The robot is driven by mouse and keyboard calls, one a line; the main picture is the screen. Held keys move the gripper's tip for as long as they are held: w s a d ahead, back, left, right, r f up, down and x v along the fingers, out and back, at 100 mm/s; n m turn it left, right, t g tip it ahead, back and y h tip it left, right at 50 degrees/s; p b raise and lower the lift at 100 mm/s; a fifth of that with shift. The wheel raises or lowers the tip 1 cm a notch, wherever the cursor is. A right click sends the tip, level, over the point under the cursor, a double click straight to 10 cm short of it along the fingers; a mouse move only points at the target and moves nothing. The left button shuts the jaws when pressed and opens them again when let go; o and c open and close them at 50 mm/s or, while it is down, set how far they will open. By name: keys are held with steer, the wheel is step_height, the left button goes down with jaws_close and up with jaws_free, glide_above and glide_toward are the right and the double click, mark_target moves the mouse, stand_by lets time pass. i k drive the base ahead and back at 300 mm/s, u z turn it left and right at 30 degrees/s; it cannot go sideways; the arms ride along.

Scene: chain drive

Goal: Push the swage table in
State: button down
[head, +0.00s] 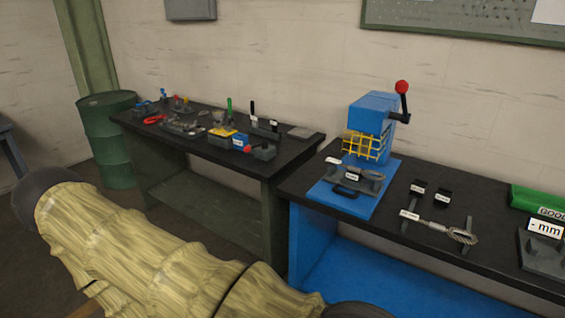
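The blue swage press (373,111) stands on the right-hand workbench, with a yellow mesh guard (366,146) at its front and a red-knobbed lever (404,95) raised on its right. In front of it, a grey sliding table (358,175) with a small white label sticks out over the blue base plate (372,206). A black handle (345,192) is at its near side. Part of the table's back is hidden behind the guard. My arm in its tan cover crosses the lower left, apart from the press. My gripper is not in view.
Right of the press, small black blocks, a labelled cable fitting (461,236) and a green box (537,201) lie on the black benchtop (330,171). A second bench (292,158) on the left carries several tools. A green drum (108,135) stands beyond it.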

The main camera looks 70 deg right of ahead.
mark_target(365, 186)
steer(key=u, duration=0.15)
steer(key=k, duration=1)
steer(key=z, duration=0.85)
